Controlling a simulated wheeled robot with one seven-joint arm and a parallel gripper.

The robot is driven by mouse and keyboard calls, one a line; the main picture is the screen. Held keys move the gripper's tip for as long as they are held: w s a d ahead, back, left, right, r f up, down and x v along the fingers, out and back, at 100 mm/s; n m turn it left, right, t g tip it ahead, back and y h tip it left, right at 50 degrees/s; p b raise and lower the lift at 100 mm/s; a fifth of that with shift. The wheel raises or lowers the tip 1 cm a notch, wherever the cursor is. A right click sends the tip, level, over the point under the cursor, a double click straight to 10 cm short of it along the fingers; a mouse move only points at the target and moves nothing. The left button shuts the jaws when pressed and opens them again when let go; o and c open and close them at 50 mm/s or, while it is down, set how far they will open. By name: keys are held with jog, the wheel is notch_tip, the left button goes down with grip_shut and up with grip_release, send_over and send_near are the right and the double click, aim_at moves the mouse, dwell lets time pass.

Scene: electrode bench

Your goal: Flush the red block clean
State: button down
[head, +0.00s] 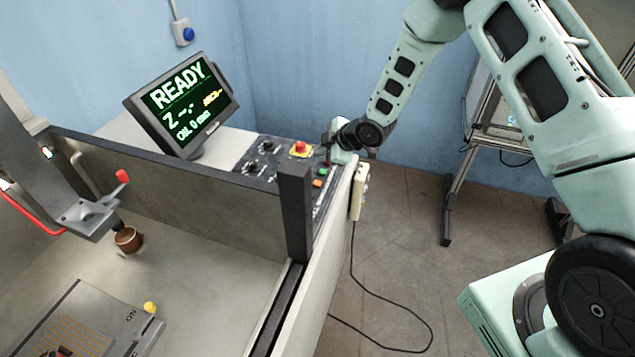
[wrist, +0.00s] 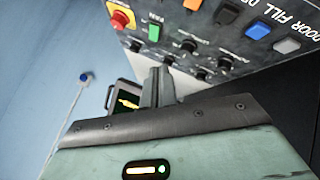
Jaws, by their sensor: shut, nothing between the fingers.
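My gripper (head: 335,150) is at the right end of the control panel (head: 262,160), close to its buttons. In the wrist view the fingers (wrist: 158,85) are together with nothing between them, in front of the panel (wrist: 205,50). I cannot tell whether they touch it. A small red thing (head: 63,352) shows at the bottom edge of the head view, on the grey chuck (head: 105,305) in the tank; it is mostly cut off, and I cannot tell whether it is the red block. A copper-coloured electrode (head: 127,239) hangs above the tank floor.
The screen (head: 187,105) reads READY and OIL 0 mm. The panel has a red emergency knob (wrist: 120,18), a green button (wrist: 155,32), an orange button (wrist: 193,5) and a blue button (wrist: 257,27). A dark post (head: 296,212) stands near my gripper. A white box (head: 360,190) hangs beside the panel.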

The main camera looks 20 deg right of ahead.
jog(key=b, duration=0.5)
send_over(321, 184)
notch_tip(321, 184, down, 8)
jog(key=shift+f, duration=0.35)
jog(key=shift+f+b, duration=0.15)
jog(key=shift+b, duration=0.15)
dwell(1.3)
jog(key=shift+f+b, duration=0.3)
jog(key=shift+b, duration=0.05)
jog(key=shift+f+b, duration=0.4)
jog(key=shift+b, duration=0.05)
dwell(0.7)
jog(key=shift+r, duration=0.15)
jog(key=shift+s+r+p, duration=0.1)
jog(key=shift+r+p, duration=0.3)
jog(key=shift+r, duration=0.35)
jog(key=shift+r+p, duration=1.4)
jog(key=shift+r, duration=1.1)
